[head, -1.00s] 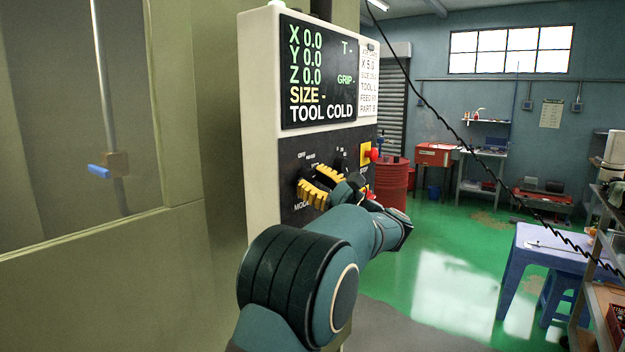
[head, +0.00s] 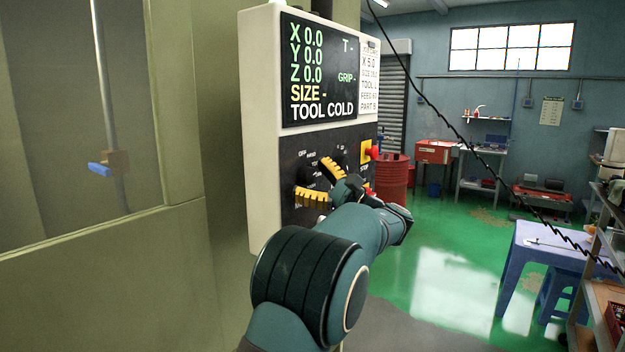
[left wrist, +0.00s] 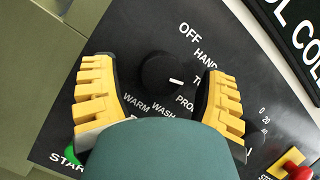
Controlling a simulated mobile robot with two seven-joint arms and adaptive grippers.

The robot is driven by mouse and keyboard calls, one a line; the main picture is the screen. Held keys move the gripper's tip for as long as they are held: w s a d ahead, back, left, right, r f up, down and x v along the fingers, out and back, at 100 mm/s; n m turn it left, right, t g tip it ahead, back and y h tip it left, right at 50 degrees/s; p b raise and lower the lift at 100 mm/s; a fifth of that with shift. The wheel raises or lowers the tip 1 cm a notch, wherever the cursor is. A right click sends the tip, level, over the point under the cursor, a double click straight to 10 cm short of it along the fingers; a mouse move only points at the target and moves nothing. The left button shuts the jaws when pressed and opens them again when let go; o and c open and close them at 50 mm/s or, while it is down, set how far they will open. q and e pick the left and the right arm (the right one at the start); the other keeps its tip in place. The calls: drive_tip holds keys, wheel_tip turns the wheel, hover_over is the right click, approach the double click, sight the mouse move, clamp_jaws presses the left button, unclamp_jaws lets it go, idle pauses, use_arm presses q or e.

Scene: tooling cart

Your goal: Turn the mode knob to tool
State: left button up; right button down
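The round black mode knob (left wrist: 160,74) is on the dark face of the control panel (head: 260,160). In the left wrist view its white mark points right, toward a partly hidden label starting with T. OFF, HAND, WASH and WARM labels read around it; another label, starting PRO, is partly covered. My left gripper (head: 322,184) is open, one yellow-padded finger on each side of the knob; it also shows in the left wrist view (left wrist: 160,95). The fingers appear apart from the knob. My right gripper is out of view.
The panel's screen (head: 319,70) reads TOOL COLD. A red button (left wrist: 297,171) on a yellow plate and a green START button (left wrist: 72,157) are near the fingers. A red drum (head: 394,180) stands behind at right. A black coiled cable hangs across the right side.

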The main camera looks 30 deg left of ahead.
use_arm(q)
drive_tip(key=shift+d, duration=0.15)
drive_tip(key=v, duration=1.1)
drive_tip(key=shift+d, duration=0.4)
drive_tip(key=shift+f, duration=0.15)
